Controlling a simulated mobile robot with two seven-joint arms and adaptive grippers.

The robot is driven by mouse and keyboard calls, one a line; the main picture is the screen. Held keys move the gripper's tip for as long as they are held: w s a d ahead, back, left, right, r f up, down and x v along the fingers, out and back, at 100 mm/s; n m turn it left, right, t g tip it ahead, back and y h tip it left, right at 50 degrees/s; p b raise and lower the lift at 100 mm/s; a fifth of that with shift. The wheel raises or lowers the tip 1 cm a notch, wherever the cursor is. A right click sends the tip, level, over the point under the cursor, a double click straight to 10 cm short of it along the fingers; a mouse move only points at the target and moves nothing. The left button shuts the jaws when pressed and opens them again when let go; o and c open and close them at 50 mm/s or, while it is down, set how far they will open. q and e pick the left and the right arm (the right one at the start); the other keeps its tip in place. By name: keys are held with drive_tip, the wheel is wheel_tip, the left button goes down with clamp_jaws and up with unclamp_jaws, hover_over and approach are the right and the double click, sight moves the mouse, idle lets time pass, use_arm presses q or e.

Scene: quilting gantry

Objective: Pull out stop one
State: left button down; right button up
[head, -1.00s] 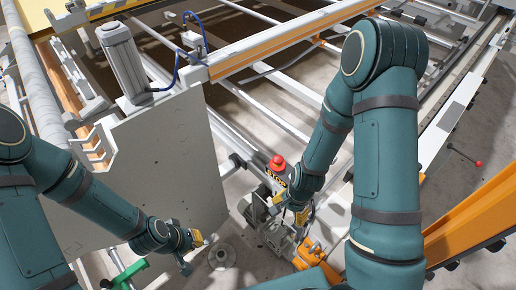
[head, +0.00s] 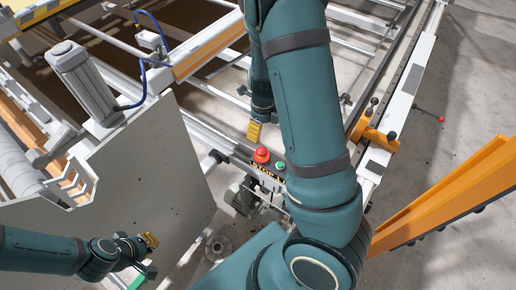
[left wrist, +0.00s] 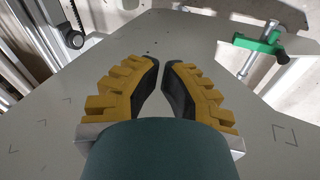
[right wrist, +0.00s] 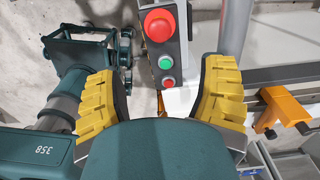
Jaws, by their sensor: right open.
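The stop button is a red mushroom head (head: 262,155) on a grey control box with a yellow "STOP" label (head: 266,170); my right forearm covers the label's right end. It also shows at the top of the right wrist view (right wrist: 158,24), with a green button (right wrist: 166,63) and a smaller red one (right wrist: 168,82) in a row below. My right gripper (head: 254,136) is open and empty, just above the red head in the head view and apart from it. My left gripper (head: 152,241) is empty by the big grey plate; its fingertips are close with a narrow gap.
The grey plate (head: 150,165) stands left of the box. A green-handled clamp (left wrist: 262,43) is near my left gripper. An orange clamp (head: 375,135) sits on the right rail, and an orange beam (head: 440,195) crosses the lower right. Bare floor shows at right.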

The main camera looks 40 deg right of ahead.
sight(262, 150)
wheel_tip(262, 150, down, 12)
drive_tip(key=b, duration=0.3)
drive_tip(key=shift+f+b, duration=0.1)
drive_tip(key=shift+b, duration=0.2)
